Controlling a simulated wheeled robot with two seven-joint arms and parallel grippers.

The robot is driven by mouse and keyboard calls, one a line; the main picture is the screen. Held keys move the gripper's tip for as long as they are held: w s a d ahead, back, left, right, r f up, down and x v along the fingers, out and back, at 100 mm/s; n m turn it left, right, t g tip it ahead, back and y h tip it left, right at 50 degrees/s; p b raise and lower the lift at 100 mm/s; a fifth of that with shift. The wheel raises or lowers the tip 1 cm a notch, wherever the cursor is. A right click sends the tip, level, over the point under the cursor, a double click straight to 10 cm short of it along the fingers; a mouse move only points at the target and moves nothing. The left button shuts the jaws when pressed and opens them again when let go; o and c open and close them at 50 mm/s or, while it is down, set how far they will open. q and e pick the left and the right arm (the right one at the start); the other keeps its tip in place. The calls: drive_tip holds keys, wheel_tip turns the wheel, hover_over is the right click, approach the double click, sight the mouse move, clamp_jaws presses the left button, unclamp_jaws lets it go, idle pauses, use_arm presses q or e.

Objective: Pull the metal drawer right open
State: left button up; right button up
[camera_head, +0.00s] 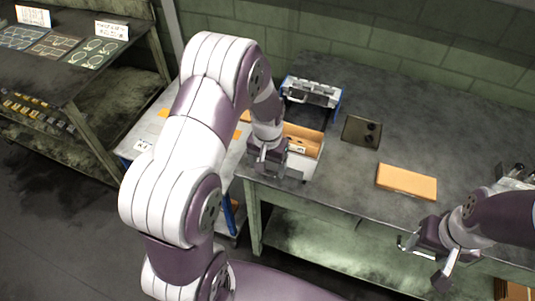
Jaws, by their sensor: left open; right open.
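A metal unit with a silver handle bar (312,97) and blue-and-white side parts stands at the back left of the grey workbench; it looks like the metal drawer. A dark area lies in front of the handle, and I cannot tell how far the drawer is out. My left gripper (267,165) is open and points down at the bench's front left edge, nearer than the handle and apart from it. My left arm hides part of the area to its left. My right gripper (422,262) is open and empty near the bench's front edge at the right.
A white box with an orange inside (306,142) stands beside my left gripper. A dark plate (361,132) and an orange block (406,182) lie on the workbench (440,140). A shelf unit (75,85) stands at the left. The bench's back right is clear.

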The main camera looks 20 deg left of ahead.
use_arm(q)
wheel_tip(320, 180, up, 10)
drive_tip(key=shift+s+b, duration=0.15)
drive_tip(key=shift+b, duration=0.15)
drive_tip(key=shift+d, duration=0.15)
drive_tip(key=s+d+t, duration=0.1)
drive_tip(key=s+d, duration=0.2)
drive_tip(key=s, duration=0.8)
drive_tip(key=shift+s+d+m, duration=0.2)
drive_tip(key=shift+s+m, duration=0.2)
